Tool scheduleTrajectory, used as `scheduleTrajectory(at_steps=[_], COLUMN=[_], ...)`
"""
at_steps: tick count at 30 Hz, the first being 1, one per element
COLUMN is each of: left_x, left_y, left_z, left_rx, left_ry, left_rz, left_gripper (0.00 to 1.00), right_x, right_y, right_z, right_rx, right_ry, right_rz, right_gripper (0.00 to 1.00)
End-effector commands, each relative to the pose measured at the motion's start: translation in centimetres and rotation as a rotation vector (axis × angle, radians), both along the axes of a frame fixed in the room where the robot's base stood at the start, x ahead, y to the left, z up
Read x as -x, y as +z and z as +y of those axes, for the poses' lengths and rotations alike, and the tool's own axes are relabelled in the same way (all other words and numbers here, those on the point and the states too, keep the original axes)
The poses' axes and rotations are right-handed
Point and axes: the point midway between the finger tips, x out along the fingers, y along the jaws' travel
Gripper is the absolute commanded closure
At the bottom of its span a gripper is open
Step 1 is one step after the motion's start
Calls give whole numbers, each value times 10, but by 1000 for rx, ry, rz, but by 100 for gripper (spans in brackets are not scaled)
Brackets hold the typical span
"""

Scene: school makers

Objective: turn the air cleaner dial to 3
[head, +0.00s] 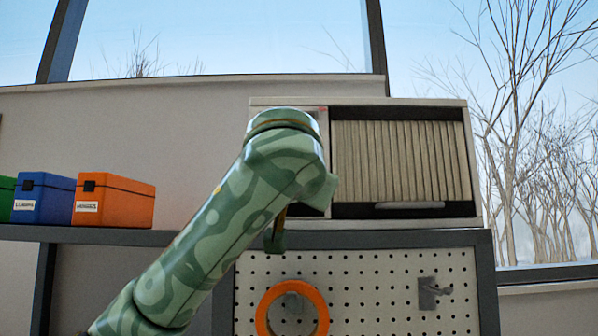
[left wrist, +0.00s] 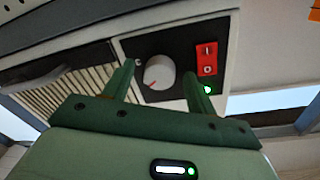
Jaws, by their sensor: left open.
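The air cleaner (head: 470,105) is a pale box with a pleated filter behind a dark frame, standing on the shelf in the head view. My left arm covers most of its control panel there. In the left wrist view the white round dial (left wrist: 160,70) sits on a black panel, with a red mark near its lower left edge. The numbers around it are too small to read. My left gripper (left wrist: 157,78) is open, its two green fingers on either side of the dial in the picture. I cannot tell whether they touch it. My right gripper is in neither view.
A red switch (left wrist: 207,58) and a lit green lamp (left wrist: 207,89) are beside the dial, close to one finger. Orange (head: 125,203) and blue (head: 45,205) boxes stand left on the shelf (head: 370,239). Below hangs a pegboard with an orange ring (head: 262,310).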

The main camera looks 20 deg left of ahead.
Motion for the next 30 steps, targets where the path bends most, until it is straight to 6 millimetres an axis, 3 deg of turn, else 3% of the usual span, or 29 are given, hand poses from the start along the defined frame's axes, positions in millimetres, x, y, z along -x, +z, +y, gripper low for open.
scheduleTrajectory(at_steps=[9,14,23,30], left_x=[-3,-3,-3,-2], left_y=[-1,-1,-1,-3], left_z=[1,1,0,-1], left_rx=[0,0,-18,-123], left_ry=[-1,-1,-1,-4], left_rz=[0,0,6,35], left_gripper=[46,88,88,88], right_x=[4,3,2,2], right_y=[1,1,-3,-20], right_z=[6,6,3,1], right_rx=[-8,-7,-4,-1], right_ry=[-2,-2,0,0], right_rz=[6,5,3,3], right_gripper=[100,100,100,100])
